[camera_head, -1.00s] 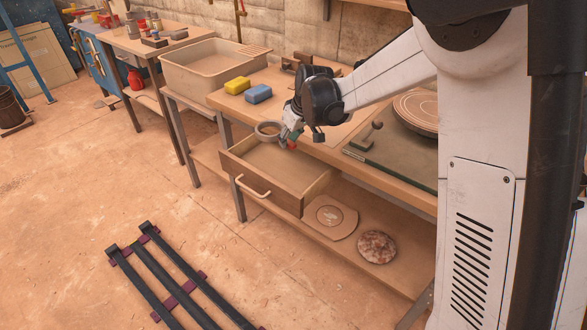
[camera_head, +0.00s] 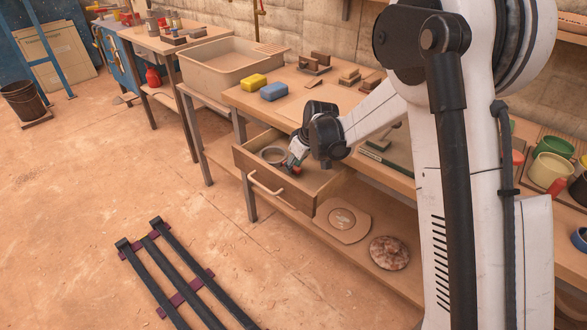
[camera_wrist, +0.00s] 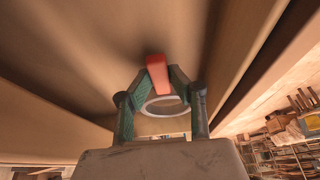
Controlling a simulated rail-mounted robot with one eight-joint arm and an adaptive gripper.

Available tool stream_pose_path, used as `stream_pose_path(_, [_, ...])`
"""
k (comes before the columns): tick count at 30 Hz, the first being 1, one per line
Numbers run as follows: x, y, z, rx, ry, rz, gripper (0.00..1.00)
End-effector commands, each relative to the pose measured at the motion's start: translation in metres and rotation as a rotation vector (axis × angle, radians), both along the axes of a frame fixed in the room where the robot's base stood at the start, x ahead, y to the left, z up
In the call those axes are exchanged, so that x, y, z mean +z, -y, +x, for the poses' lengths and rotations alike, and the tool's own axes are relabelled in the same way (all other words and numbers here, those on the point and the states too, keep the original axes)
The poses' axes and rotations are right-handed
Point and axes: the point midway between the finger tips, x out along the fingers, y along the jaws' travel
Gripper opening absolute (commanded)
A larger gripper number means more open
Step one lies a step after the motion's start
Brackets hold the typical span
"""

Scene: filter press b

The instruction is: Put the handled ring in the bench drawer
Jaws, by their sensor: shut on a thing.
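In the wrist view the ring (camera_wrist: 164,104) shows between the green fingers, with a red handle (camera_wrist: 157,74) at the fingertips. My gripper (camera_head: 290,163) reaches into the drawer from the right and is shut on the ring's handle. In the wrist view my gripper (camera_wrist: 157,75) is surrounded by the drawer's walls. I cannot tell whether the ring touches the drawer bottom.
A yellow sponge (camera_head: 254,81) and a blue sponge (camera_head: 274,91) lie on the bench top above the drawer. A beige basin (camera_head: 228,70) stands to the left. Round discs lie on the lower shelf (camera_head: 389,253). Black rails (camera_head: 172,270) lie on the floor.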

Motion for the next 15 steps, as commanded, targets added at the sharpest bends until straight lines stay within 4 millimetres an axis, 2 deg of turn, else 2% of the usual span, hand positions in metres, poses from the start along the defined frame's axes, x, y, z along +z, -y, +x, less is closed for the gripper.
stream_pose_path(3, [-0.0112,0.0,0.0,0.0,0.0,0.0,0.0])
stream_pose_path(13, [-0.014,0.0,0.0,0.0,0.0,0.0,0.0])
stream_pose_path(14, [-0.0142,0.0001,0.0,0.0,0.0,0.0,0.19])
stream_pose_path(15, [-0.0134,0.0001,0.0,0.0,0.0,0.0,0.25])
